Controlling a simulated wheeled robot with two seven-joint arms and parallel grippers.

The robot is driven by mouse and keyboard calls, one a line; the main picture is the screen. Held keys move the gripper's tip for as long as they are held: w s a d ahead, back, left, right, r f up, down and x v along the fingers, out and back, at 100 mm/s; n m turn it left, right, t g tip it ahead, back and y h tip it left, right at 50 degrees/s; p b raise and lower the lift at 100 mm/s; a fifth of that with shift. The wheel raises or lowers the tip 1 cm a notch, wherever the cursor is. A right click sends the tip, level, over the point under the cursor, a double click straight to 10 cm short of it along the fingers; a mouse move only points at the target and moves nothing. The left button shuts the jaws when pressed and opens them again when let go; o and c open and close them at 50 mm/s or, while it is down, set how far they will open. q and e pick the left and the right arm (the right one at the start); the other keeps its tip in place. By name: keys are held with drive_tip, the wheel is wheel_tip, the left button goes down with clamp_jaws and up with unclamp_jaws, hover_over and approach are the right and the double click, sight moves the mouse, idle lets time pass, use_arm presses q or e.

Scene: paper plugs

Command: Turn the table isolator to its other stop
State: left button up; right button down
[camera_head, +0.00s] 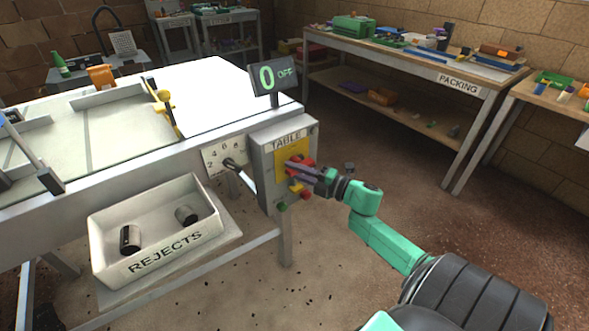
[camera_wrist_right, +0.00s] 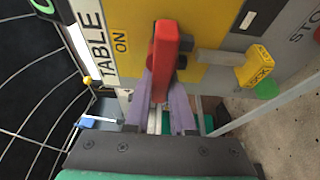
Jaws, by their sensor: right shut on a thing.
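The table isolator is a red handle (camera_head: 306,160) on a yellow plate (camera_head: 283,165) on the front of the grey TABLE box (camera_head: 264,180). In the right wrist view, the red handle (camera_wrist_right: 165,45) lies crosswise to the direction of the ON mark (camera_wrist_right: 121,44). My right gripper (camera_head: 299,171) is at the box. Its purple fingers (camera_wrist_right: 162,95) are shut on the handle, one on each side. The fingers hide part of the handle in the head view. My left gripper is out of view.
A white REJECTS bin (camera_head: 110,225) with two dark cylinders is below. A green button (camera_head: 282,207) and a red one are low on the box. The packing bench (camera_head: 415,62) stands behind; floor right is mostly clear.

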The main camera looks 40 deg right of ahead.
drive_tip(key=shift+f, duration=0.1)
idle(0.3)
drive_tip(key=c, duration=0.8)
unclamp_jaws()
drive_tip(key=shift+o, duration=0.2)
drive_tip(key=v, duration=1.4)
drive_tip(key=shift+s+d, duration=0.15)
drive_tip(key=shift+s, duration=0.1)
